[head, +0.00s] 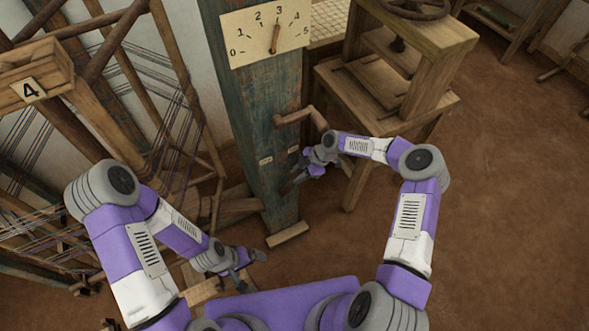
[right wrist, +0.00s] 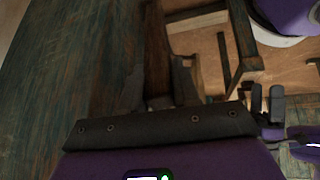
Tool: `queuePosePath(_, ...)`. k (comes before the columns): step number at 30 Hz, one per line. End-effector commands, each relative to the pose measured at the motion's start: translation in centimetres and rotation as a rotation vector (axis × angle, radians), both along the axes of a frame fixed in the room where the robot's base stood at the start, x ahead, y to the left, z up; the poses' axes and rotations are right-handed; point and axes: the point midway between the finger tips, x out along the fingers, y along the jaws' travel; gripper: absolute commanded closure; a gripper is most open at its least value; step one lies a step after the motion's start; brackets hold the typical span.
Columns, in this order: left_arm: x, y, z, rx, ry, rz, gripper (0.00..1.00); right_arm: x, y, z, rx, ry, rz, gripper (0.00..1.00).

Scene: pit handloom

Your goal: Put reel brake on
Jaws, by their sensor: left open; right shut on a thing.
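The blue-green wooden post (head: 245,110) stands upright in the middle of the head view. Two small pale labels (head: 265,160) sit low on its face, too small to read. My right gripper (head: 293,184) is at the post just below the labels. In the right wrist view, its dark fingers are shut on a brown wooden lever (right wrist: 156,55), which I take for the reel brake lever. The head view mostly hides this lever behind the gripper. My left gripper (head: 250,268) is open and empty, low and left of the post's foot.
A wooden crank handle (head: 294,117) sticks out of the post above my right gripper. A dial board (head: 266,33) marked 0 to 5 has its pointer near 3. A loom frame with threads (head: 165,110) is left; a wooden press stand (head: 425,75) is right.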

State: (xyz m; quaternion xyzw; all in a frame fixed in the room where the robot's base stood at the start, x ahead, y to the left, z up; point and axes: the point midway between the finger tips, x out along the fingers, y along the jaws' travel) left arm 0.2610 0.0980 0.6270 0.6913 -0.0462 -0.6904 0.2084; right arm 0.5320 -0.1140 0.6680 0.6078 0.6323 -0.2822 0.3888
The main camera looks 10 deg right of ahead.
Motion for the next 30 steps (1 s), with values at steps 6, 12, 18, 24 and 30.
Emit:
queuePosePath(6,0.0,0.0,0.0,0.000,0.001,0.001,0.00,-0.1,-0.6,-0.2,-0.003,0.000,-0.008,1.00)
queuePosePath(12,0.0,0.0,0.0,0.000,0.001,0.001,0.00,0.0,-0.8,-0.2,-0.006,0.000,-0.010,0.68)
queuePosePath(18,0.0,0.0,0.0,0.000,0.001,0.001,0.00,0.0,-0.6,-0.2,-0.003,-0.001,-0.008,0.44)
queuePosePath(24,0.0,0.0,0.0,0.000,0.001,0.001,0.00,0.0,-0.4,-0.1,-0.001,-0.002,-0.007,0.44)
queuePosePath(30,0.0,0.0,0.5,0.000,0.001,0.001,0.00,0.0,-1.4,1.4,-0.003,-0.005,-0.008,0.44)
